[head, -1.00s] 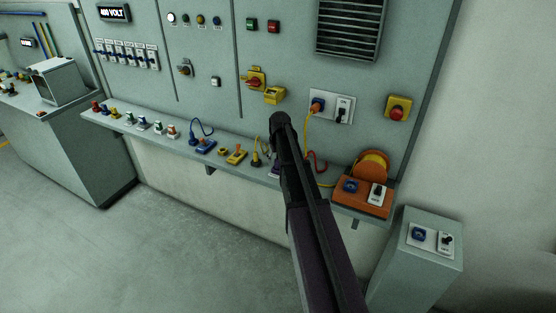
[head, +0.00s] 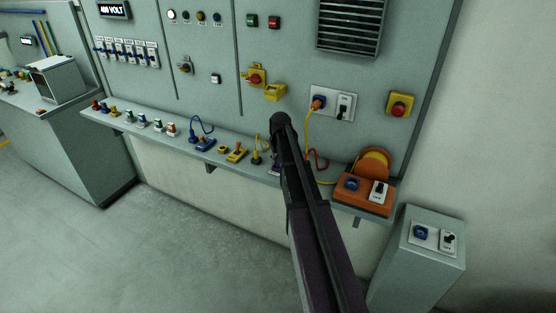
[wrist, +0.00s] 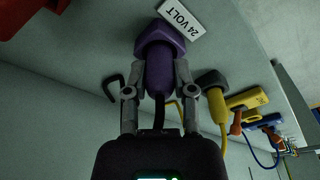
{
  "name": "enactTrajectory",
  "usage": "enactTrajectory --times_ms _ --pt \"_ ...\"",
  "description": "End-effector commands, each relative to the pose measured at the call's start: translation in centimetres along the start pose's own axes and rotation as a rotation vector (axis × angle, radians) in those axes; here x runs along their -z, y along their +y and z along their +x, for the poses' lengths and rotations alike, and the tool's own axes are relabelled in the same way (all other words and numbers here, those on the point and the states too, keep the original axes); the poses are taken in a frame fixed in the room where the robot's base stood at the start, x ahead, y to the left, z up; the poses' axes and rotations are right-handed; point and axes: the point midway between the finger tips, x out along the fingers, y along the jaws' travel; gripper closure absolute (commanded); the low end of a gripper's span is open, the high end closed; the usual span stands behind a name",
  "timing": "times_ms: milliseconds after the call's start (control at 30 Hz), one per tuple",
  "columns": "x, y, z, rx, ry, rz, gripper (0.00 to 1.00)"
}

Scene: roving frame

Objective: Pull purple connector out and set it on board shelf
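The purple connector (wrist: 158,75) stands in a purple hexagonal socket (wrist: 158,39) beside a "24 VOLT" label (wrist: 181,15) in the wrist view. My gripper (wrist: 160,66) has one finger on each side of the connector body, and the fingers appear closed against it. A dark cable runs from the connector toward my gripper. In the head view my arm hides the gripper and nearly all of the connector; a small purple patch (head: 275,169) shows left of the arm. The board shelf (head: 181,143) runs along the base of the grey panel.
A yellow plug (wrist: 211,84) stands close to the right of my gripper in the wrist view. In the head view, an orange cable reel (head: 373,163) sits at the shelf's right end. A grey pedestal (head: 425,268) stands further right. Several other plugs line the shelf leftward.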

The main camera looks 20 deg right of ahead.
Motion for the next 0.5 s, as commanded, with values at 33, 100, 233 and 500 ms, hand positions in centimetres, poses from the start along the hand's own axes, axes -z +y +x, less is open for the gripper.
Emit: enactTrajectory --times_ms 33,100,233,500 --pt "-0.01 0.0 0.01 0.0 0.0 0.0 1.0" --pt "-0.01 -0.01 0.0 0.0 0.0 0.0 1.0" --pt "0.01 -0.01 -0.13 0.0 0.0 0.0 1.0" --pt "0.13 0.0 -0.88 0.0 0.0 0.0 1.0"
